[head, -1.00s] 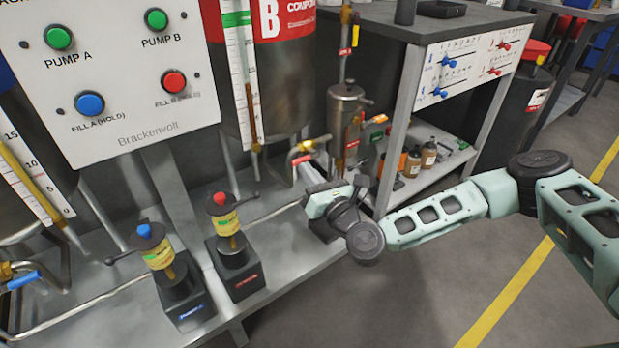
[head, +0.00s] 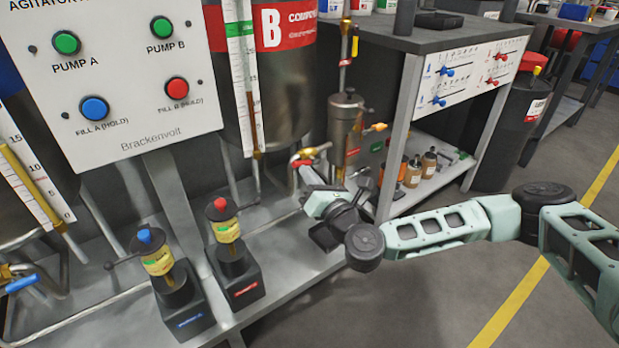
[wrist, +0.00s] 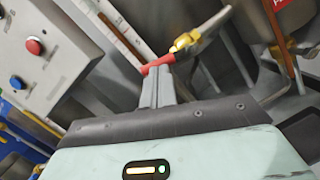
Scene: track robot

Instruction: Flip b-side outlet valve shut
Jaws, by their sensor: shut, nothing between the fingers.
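The b-side outlet valve has a red lever (head: 302,163) and a brass body. It sits low on the pipe under the B tank (head: 285,85), in the head view. In the wrist view the red lever (wrist: 158,64) lies across the tips of my fingers, with the brass body (wrist: 185,42) to its upper right. My gripper (head: 308,174) is shut and empty, with its fingertips at the lever. I cannot tell whether they touch it. The fingers hide part of the lever's near side.
Two pumps, blue-topped (head: 170,275) and red-topped (head: 230,250), stand on the steel bench left of my gripper. A small steel canister (head: 345,120) stands close behind it. A cabinet with bottles (head: 413,170) is to the right. The floor in front is clear.

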